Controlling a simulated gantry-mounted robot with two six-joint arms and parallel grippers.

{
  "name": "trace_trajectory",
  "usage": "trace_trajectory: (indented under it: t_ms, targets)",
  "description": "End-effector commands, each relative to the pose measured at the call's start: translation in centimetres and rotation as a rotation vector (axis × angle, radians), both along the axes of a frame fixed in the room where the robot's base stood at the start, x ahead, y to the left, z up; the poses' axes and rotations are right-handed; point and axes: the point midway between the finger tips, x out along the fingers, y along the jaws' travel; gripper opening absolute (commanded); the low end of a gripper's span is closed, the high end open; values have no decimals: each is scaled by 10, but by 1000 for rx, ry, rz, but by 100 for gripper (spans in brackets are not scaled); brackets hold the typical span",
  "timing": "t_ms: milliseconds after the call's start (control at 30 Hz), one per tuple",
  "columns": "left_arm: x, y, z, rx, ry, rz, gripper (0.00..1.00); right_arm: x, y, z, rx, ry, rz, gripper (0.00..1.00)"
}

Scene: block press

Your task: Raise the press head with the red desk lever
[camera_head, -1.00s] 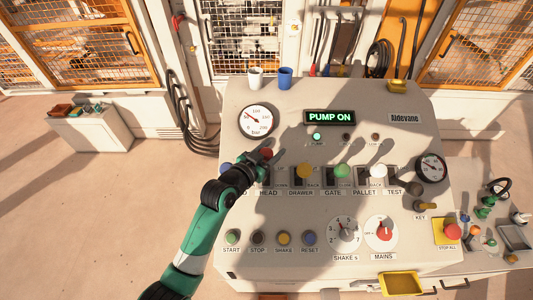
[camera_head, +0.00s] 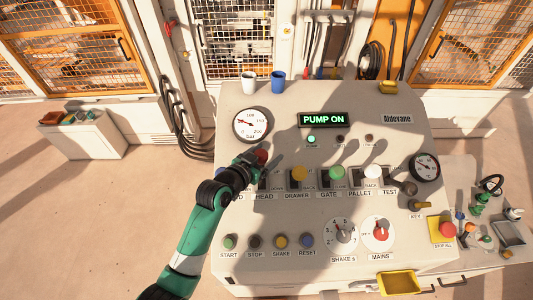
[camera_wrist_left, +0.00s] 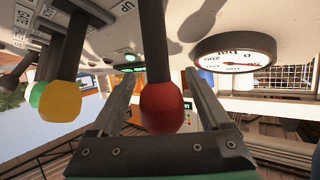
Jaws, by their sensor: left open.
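The red desk lever's knob (camera_head: 262,157) stands above the HEAD slot on the console, below the left dial. In the left wrist view the red knob (camera_wrist_left: 162,107) and its dark stem are between the two fingers of my left gripper (camera_wrist_left: 157,85). The fingers are apart, with a gap on each side of the knob. In the head view my left gripper (camera_head: 254,164) is at the knob and hides part of the lever and its slot. My right gripper is not in view. The press head cannot be made out.
A yellow-knobbed lever (camera_head: 299,173), a green one (camera_head: 337,173) and a white one (camera_head: 373,172) stand to the right. The lit PUMP ON display (camera_head: 323,120) and a pressure dial (camera_head: 252,124) are behind. A white cup (camera_head: 249,82) and a blue cup (camera_head: 278,81) stand at the back edge.

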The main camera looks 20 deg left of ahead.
Motion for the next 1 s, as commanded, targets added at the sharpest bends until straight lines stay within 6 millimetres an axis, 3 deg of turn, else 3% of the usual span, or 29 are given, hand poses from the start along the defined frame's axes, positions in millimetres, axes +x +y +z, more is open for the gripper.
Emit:
trace_trajectory:
  t_ms: [267,533,600,733,1000]
  targets:
    - [-9,1,6,0,-6,0,80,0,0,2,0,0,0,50]
    - [-54,8,21,0,-5,2,80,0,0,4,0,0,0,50]
    - [-71,11,34,0,0,2,80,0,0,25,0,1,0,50]
    - [-95,14,40,0,1,2,80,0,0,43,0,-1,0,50]
    - [-109,15,39,0,-1,0,80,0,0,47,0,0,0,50]
